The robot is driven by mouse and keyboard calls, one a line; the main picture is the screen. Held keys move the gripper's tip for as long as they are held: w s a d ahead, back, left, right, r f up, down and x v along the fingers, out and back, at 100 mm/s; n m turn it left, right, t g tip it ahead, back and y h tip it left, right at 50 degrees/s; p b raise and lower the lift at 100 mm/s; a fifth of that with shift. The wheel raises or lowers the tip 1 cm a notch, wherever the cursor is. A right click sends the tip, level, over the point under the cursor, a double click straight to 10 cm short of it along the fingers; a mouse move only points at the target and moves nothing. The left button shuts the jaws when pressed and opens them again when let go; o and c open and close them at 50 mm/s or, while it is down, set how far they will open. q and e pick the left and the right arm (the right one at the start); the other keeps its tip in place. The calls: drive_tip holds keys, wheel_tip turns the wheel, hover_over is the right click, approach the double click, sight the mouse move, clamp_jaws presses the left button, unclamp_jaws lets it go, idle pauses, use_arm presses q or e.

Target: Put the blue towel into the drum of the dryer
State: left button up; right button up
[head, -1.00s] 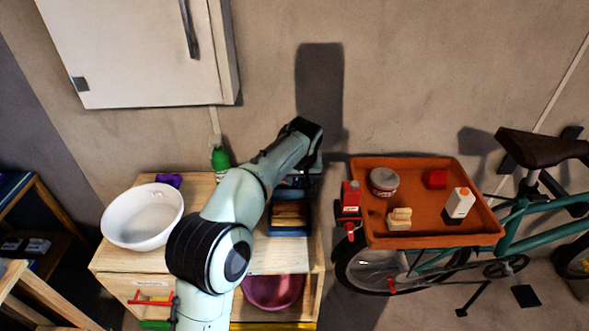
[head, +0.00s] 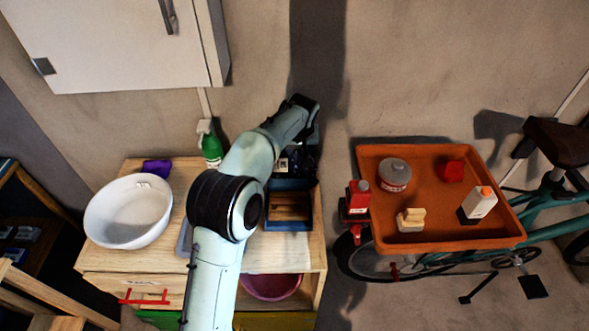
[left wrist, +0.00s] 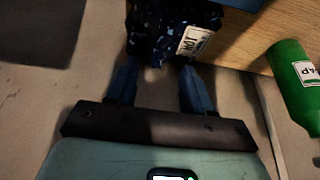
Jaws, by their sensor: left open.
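I cannot make out a blue towel or a dryer in either view. My left gripper (left wrist: 158,70) is open, its two blue fingers apart. A dark blue patterned item with a white label (left wrist: 170,32) is just ahead of the fingertips, and I cannot tell whether they touch it. In the head view my left arm reaches over the wooden cabinet to its back right, and the wrist hides most of the gripper. The labelled item shows partly beside the wrist there, behind a blue tray (head: 288,226). My right gripper is out of view.
A white bowl (head: 128,212), a purple cloth-like item (head: 157,167) and a green spray bottle (head: 211,147) stand on the wooden cabinet (head: 140,260). A bicycle with an orange tray (head: 440,238) of small goods is at the right. A white wall cabinet (head: 120,40) hangs above.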

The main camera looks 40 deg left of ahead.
sight(299, 157)
use_arm(q)
drive_tip(key=x, duration=0.6)
drive_tip(key=shift+w+a+f, duration=0.1)
drive_tip(key=shift+w+f, duration=0.05)
drive_tip(key=shift+f, duration=0.2)
clamp_jaws()
